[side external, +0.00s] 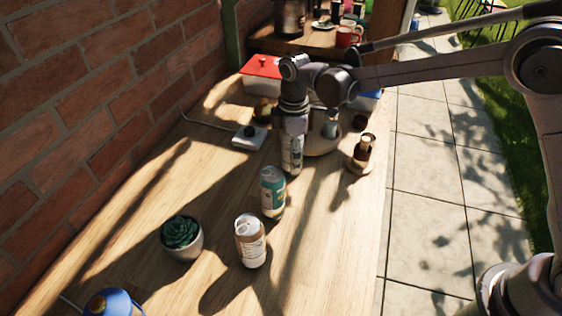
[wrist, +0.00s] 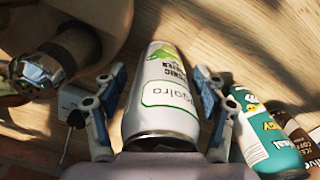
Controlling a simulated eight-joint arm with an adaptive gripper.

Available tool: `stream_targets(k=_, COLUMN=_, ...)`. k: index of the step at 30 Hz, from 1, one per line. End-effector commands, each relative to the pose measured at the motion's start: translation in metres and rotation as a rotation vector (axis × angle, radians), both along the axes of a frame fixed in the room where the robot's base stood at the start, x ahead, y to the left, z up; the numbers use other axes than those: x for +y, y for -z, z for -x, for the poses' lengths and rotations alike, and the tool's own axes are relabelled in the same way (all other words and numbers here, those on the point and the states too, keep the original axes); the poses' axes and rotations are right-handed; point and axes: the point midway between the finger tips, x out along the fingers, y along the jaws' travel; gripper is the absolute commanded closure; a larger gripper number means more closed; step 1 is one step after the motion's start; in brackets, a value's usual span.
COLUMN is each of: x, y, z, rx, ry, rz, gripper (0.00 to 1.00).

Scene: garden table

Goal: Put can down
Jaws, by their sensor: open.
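A pale can with green print, reading in part "tonic water" (wrist: 163,88), is between the two fingers of my gripper (wrist: 158,106) in the wrist view. The fingers are open, one on each side of the can and close to its sides. In the side view, the same can (side external: 291,158) is upright below my gripper (side external: 291,128). Its base appears to be on the wooden table (side external: 325,225), but contact is hard to confirm. Its upper part is hidden by the gripper.
A teal can (side external: 272,192) stands close in front, with a brown-and-white can (side external: 250,243) nearer the camera. A potted succulent (side external: 181,238) is left. A brown bottle (side external: 362,154), round board (side external: 322,143) and white socket block (side external: 249,138) are nearby. Table at front right is clear.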

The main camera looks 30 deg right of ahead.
Motion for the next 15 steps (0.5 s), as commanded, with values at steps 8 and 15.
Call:
stream_targets(k=8, x=0.0, y=-0.046, z=0.0, rx=0.0, ry=0.0, rz=0.0, gripper=0.29)
stream_targets(k=15, x=0.0, y=-0.091, z=0.001, rx=0.0, ry=0.0, rz=0.0, gripper=0.29)
